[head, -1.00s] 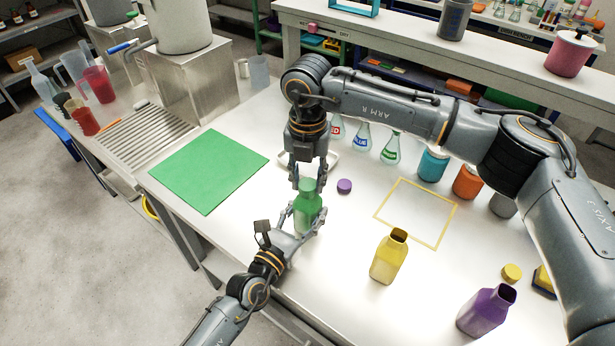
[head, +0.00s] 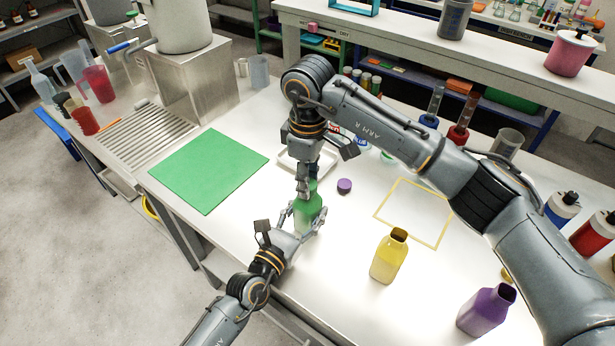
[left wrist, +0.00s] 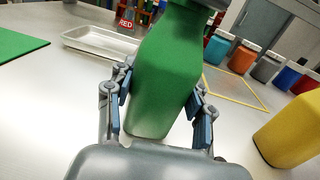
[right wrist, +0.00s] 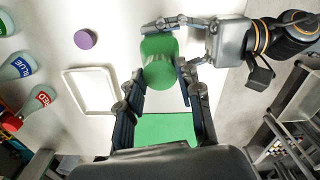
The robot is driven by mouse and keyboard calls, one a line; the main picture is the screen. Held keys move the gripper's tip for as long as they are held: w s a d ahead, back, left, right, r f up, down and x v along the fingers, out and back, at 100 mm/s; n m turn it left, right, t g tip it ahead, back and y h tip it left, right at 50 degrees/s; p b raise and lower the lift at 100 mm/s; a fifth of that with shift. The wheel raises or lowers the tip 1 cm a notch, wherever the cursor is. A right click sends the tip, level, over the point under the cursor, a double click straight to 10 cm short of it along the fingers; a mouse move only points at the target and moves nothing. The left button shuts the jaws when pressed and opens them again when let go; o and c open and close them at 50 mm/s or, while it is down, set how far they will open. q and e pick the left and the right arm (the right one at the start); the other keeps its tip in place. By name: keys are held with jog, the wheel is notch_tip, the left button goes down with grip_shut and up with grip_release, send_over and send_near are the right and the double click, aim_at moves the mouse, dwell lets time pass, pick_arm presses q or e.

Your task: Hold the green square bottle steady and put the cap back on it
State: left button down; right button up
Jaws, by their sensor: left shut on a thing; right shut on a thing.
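The green square bottle (head: 307,213) stands upright on the white bench in the head view. My left gripper (head: 306,220) is shut around its body from the front; the left wrist view shows the bottle (left wrist: 165,80) between both fingers, its top out of frame. My right gripper (head: 306,190) points down from above, shut at the bottle's top. A bit of green, apparently the cap (head: 313,185), shows at its fingertips. In the right wrist view the fingers flank the green top (right wrist: 159,62). Whether the cap is seated on the neck I cannot tell.
A purple cap (head: 344,186) lies right of the bottle. A white tray (head: 288,160) is behind it, and a green mat (head: 208,170) lies left. An open yellow bottle (head: 389,257) and an open purple bottle (head: 486,310) stand to the right, beside a yellow-outlined square (head: 440,230).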

jog(key=o, duration=0.7)
jog(key=shift+c, duration=0.2)
jog(key=shift+r, duration=2.3)
jog(key=shift+c, duration=0.2)
